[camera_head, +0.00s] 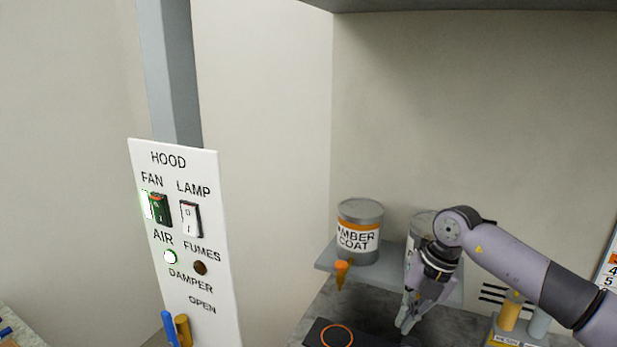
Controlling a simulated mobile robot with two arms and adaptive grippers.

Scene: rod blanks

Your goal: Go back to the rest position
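My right gripper (406,318) hangs down at the lower right, above the dark grey worktop and just right of a dark pad. Its fingers look close together, but the view is too small to tell if they are shut or hold anything. My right arm (515,262) comes in from the right edge. My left gripper is not in view.
A white hood panel (196,236) has a lit green FAN switch (159,209), a LAMP switch (190,218) and a lit AIR light (170,257). An AMBER COAT can (359,236) stands on a shelf (325,260). An orange-ringed pad (313,340) lies below. Rods stand lower right.

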